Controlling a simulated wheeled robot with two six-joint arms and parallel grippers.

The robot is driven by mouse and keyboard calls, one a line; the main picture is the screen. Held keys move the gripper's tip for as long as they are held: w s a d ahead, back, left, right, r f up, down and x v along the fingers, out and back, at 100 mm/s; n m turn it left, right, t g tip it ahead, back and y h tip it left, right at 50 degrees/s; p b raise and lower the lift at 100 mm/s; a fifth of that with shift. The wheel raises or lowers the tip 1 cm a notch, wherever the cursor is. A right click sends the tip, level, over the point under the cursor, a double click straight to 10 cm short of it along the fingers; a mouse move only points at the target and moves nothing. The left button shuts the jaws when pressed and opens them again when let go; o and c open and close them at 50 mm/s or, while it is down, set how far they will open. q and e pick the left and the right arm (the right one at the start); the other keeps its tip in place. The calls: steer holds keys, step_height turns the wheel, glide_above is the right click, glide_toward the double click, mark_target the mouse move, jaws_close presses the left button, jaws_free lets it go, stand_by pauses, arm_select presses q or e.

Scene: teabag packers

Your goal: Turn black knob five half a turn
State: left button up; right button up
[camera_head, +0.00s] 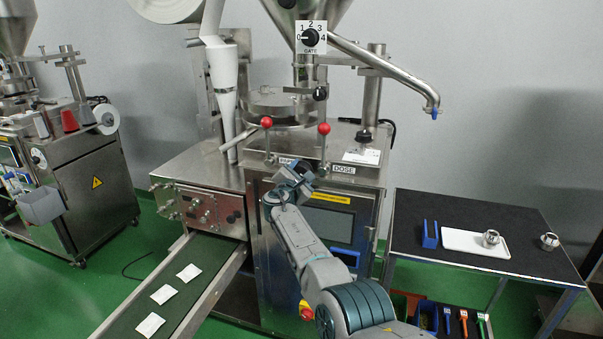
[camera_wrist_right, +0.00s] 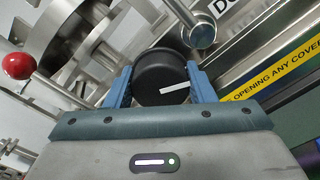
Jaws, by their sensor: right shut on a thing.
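The black knob (camera_wrist_right: 160,72) sits between the two blue-grey fingers of my right gripper (camera_wrist_right: 162,84) in the right wrist view. A white pointer line on its face points to the right and slightly up in that view. My right gripper (camera_head: 291,180) is shut on the knob, at the front of the steel packing machine (camera_head: 262,207) in the head view. The knob is largely hidden by the gripper in the head view. No number shows on the knob. My left gripper is not in view.
A red ball lever (camera_head: 324,128) stands just above the gripper, and another red ball (camera_head: 266,122) is to its left. A DOSE label (camera_head: 344,169) is at the right. A conveyor (camera_head: 202,296) with teabags runs down left. A black table (camera_head: 440,212) stands right.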

steer(key=shift+r, duration=0.15)
steer(key=o, duration=1)
steer(key=shift+w, duration=0.1)
steer(key=shift+a+f, duration=0.1)
steer(key=shift+f, duration=0.15)
